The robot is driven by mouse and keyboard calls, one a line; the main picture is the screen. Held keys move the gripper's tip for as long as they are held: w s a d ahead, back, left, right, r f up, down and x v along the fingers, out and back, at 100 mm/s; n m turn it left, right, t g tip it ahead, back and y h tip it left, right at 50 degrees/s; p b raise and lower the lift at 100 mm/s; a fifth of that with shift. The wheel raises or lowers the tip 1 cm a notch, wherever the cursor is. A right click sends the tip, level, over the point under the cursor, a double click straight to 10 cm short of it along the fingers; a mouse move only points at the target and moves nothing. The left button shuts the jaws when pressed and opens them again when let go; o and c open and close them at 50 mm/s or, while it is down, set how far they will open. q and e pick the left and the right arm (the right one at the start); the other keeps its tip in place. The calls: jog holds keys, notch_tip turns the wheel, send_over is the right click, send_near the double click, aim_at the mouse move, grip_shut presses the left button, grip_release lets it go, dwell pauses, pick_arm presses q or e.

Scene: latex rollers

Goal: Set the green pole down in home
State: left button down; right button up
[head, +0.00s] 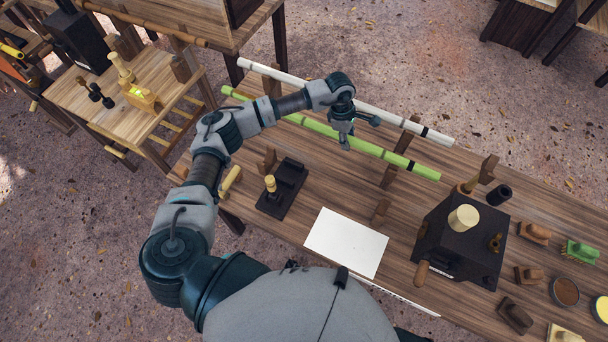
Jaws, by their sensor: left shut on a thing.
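The green pole (395,158) has dark bands and runs slantwise across the back part of the wooden table, from upper left to lower right. My left gripper (346,141) reaches over the table from the left and is shut on the green pole near its middle. The fingers hide a short piece of it. The pole lies beside wooden rack supports (398,160); I cannot tell whether it touches them. No place marked as home can be read. My right gripper is not in view.
A white pole (400,122) with dark bands runs along the far side, roughly parallel. On the wooden table (335,185) are a white sheet (345,242), a black tool (285,188), and a dark box (460,242). Brushes and bowls lie at right. A side table (120,100) stands left.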

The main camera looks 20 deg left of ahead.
pick_arm(q)
jog(key=shift+f, duration=0.1)
dwell(0.3)
jog(key=shift+a+b+x, duration=0.15)
jog(key=shift+b+x, duration=0.4)
jog(key=shift+x, duration=0.05)
jog(key=shift+a+b+x, duration=0.15)
jog(key=shift+b+x, duration=0.35)
jog(key=shift+x, duration=0.1)
jog(key=shift+f, duration=0.1)
jog(key=c, duration=0.7)
grip_release()
jog(key=shift+c, duration=0.2)
jog(key=v, duration=1.2)
jog(key=shift+w+a, duration=0.1)
jog(key=shift+w, duration=0.05)
